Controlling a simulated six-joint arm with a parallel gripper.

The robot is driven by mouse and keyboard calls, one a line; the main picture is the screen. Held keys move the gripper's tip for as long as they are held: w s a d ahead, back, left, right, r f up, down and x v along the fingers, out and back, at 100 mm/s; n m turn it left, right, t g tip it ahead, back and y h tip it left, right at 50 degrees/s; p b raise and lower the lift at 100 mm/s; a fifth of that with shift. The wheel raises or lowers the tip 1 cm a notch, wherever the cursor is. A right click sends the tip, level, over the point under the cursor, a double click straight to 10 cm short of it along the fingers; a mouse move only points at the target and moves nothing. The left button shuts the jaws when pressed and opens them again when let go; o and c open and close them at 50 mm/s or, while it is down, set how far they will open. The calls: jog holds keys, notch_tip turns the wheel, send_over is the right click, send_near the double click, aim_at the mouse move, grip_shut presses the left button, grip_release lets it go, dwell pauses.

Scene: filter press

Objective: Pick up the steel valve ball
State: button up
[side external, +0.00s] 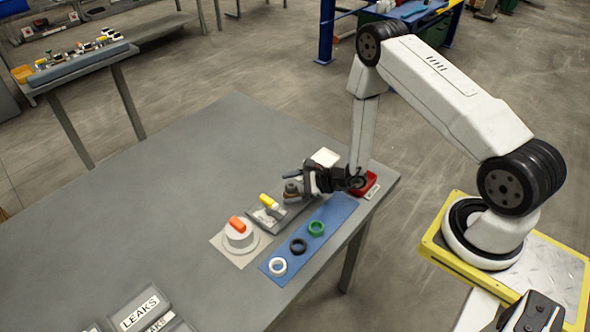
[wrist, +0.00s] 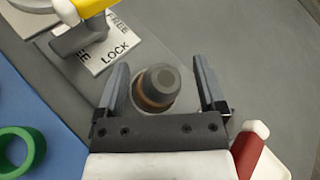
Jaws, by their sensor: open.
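My gripper (wrist: 161,70) is open in the wrist view, one finger on each side of a dark grey, rounded piece (wrist: 160,80). That piece has a brown band and a pale ring around its foot; I cannot tell for certain that it is the steel valve ball. Gaps show between it and both fingers. In the side view my gripper (side external: 296,189) is low over the table beside the blue mat, with the small rounded piece (side external: 292,187) at its fingertips, partly hidden. No other ball shows clearly.
A grey holder with a yellow lever (side external: 269,201) and a FREE/LOCK label (wrist: 108,50) stands close by. A white round part with an orange handle (side external: 237,224) is beyond it. The blue mat (side external: 318,236) bears white, black and green (side external: 316,228) rings.

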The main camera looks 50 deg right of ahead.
aim_at(291, 186)
grip_shut()
jog(key=shift+s+f, duration=0.1)
dwell(0.4)
jog(key=shift+r, duration=5.15)
